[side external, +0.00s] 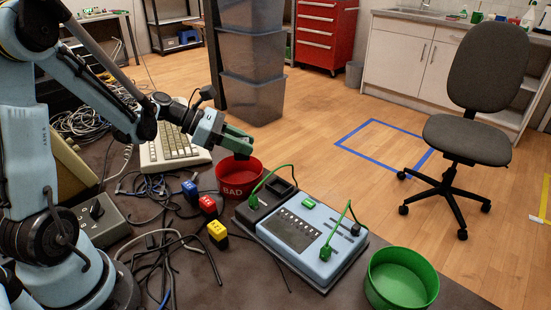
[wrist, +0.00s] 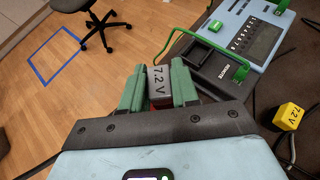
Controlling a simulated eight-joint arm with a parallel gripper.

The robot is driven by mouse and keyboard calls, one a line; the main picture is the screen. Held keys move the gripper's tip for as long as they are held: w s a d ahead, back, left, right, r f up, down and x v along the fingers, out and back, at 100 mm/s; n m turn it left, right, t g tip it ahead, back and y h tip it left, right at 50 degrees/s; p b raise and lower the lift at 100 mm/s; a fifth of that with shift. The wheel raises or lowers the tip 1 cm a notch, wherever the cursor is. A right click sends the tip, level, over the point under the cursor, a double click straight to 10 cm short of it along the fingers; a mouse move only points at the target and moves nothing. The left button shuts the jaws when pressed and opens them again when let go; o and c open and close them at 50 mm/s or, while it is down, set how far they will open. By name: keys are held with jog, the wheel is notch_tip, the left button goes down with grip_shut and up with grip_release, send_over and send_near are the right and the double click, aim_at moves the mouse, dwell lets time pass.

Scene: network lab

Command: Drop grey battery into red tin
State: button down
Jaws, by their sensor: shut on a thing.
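My gripper (wrist: 158,88) has green fingers and is shut on the grey battery (wrist: 160,80), which is marked "7.2 V" and shows between the fingers in the wrist view. In the side external view my gripper (side external: 240,146) is over the red tin (side external: 240,183), which is labelled "BAD". The battery is hidden there behind the fingers or too small to make out. In the wrist view only a sliver of red shows below the battery and fingers.
The blue tester (side external: 305,240) with green cables stands right of the red tin. A green tin (side external: 401,279) is at the front right. Blue (side external: 190,188), red (side external: 208,204) and yellow (side external: 218,233) batteries lie among black cables. A keyboard (side external: 172,148) is behind.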

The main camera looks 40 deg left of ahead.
jog(key=shift+f, duration=0.25)
jog(key=c, duration=0.8)
grip_release()
jog(key=v, duration=1.2)
